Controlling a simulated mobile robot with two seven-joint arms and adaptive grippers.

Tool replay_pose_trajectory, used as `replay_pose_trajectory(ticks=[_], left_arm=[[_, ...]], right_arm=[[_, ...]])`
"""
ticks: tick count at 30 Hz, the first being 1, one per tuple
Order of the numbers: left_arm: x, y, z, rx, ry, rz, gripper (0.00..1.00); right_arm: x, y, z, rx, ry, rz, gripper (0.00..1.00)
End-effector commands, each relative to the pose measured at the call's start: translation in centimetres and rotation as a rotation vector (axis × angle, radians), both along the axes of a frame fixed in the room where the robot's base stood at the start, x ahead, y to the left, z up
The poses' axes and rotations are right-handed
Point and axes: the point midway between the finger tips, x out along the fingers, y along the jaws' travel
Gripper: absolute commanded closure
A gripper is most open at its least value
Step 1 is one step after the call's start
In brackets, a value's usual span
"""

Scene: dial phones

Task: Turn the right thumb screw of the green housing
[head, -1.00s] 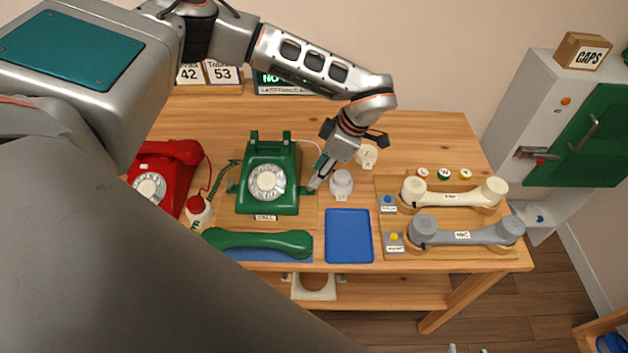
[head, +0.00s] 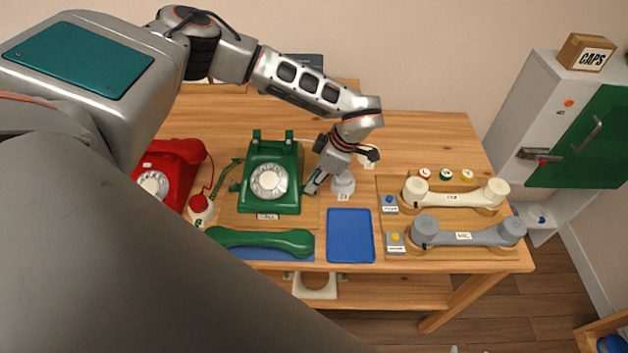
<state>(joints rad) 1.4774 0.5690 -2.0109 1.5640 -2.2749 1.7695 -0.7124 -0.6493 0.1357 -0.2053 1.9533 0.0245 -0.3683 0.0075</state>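The green housing (head: 270,206) is a dial telephone with a white dial, standing on a wooden board left of the table's middle. A small green thumb screw (head: 234,187) sticks out on its left side. My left gripper (head: 311,187) points down and left at the housing's right side, where the right thumb screw sits. The fingertips hide that screw, and I cannot tell whether they grip it or only sit beside it. The finger gap is too small to judge.
A green handset (head: 262,241) lies in front of the housing, with a blue tray (head: 350,236) to its right. A red telephone (head: 165,175) stands left. Cream and grey handsets lie on the right board.

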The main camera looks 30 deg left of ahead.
Motion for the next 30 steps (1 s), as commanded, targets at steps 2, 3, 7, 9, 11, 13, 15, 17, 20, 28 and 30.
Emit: replay_pose_trajectory(ticks=[2, 3, 7, 9, 11, 13, 15, 17, 20, 28, 30], left_arm=[[0.0, 0.0, 0.0, 0.000, -0.001, 0.004, 1.00], [0.0, 0.0, 0.0, 0.000, 0.000, 0.009, 1.00], [0.1, 0.0, 0.0, 0.001, -0.002, 0.040, 1.00], [0.1, 0.0, 0.0, 0.000, 0.000, 0.071, 1.00], [0.1, 0.0, 0.0, 0.000, 0.000, 0.105, 1.00], [0.1, 0.1, 0.0, 0.000, -0.001, 0.151, 1.00], [0.2, 0.1, 0.1, 0.000, 0.000, 0.204, 1.00], [0.2, 0.1, 0.1, 0.000, 0.000, 0.253, 1.00], [0.2, 0.1, 0.1, 0.000, 0.000, 0.335, 1.00], [0.3, 0.2, 0.1, -0.001, 0.001, 0.533, 1.00], [0.3, 0.2, 0.0, 0.000, 0.000, 0.575, 1.00]], right_arm=[[0.0, 0.0, 0.0, 0.000, -0.001, 0.000, 0.61], [0.0, 0.0, 0.1, 0.000, -0.001, 0.000, 0.61], [0.0, 0.0, 0.1, 0.000, -0.001, 0.000, 0.61], [0.0, 0.0, 0.2, 0.000, 0.000, 0.000, 0.61], [0.0, 0.0, 0.2, -0.001, 0.000, 0.001, 0.61], [0.0, -0.1, 0.3, -0.001, 0.001, 0.000, 0.61], [-0.1, -0.2, 0.2, -0.003, 0.003, -0.002, 0.61], [-0.1, -0.3, 0.2, -0.006, 0.005, -0.003, 0.61], [-0.2, -0.7, 0.1, -0.010, 0.010, -0.006, 0.61], [-0.4, -1.0, 0.0, -0.014, 0.018, -0.013, 0.61], [-0.5, -1.0, -0.1, -0.015, 0.021, -0.014, 0.61]])
